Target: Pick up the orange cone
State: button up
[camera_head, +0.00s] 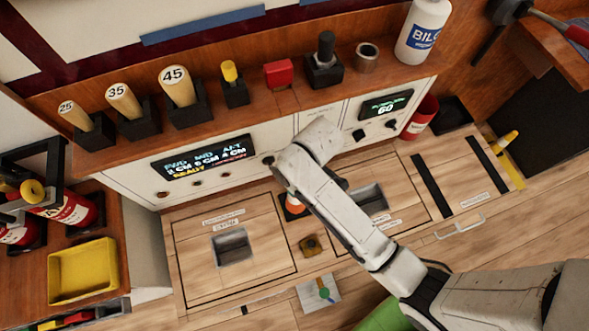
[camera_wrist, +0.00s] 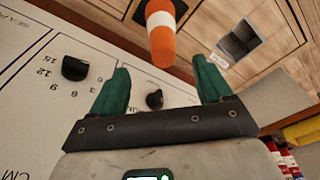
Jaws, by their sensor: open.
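The orange cone (camera_head: 294,206) has a white band and stands on the wooden counter, partly hidden behind my arm in the head view. In the wrist view the cone (camera_wrist: 161,38) is at the top centre, its narrow end toward my gripper and its dark base at the frame edge. My gripper (camera_wrist: 161,67) has its two green fingers spread wide, with nothing held between them. In that picture the cone lies just beyond the fingertips, roughly in line with the gap. The fingers are not seen in the head view.
A white control panel with black knobs (camera_wrist: 75,68) lies close beside the fingers in the wrist view. A recessed handle (camera_head: 232,247) is set in the counter. Numbered pegs and a bottle (camera_head: 423,30) stand on the shelf above.

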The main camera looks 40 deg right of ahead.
notch_tip(320, 180, down, 9)
jog(key=a+b, duration=0.1)
jog(key=shift+w+f, duration=0.2)
jog(key=shift+w, duration=0.25)
jog(key=shift+c, duration=0.2)
grip_shut()
dwell(0.4)
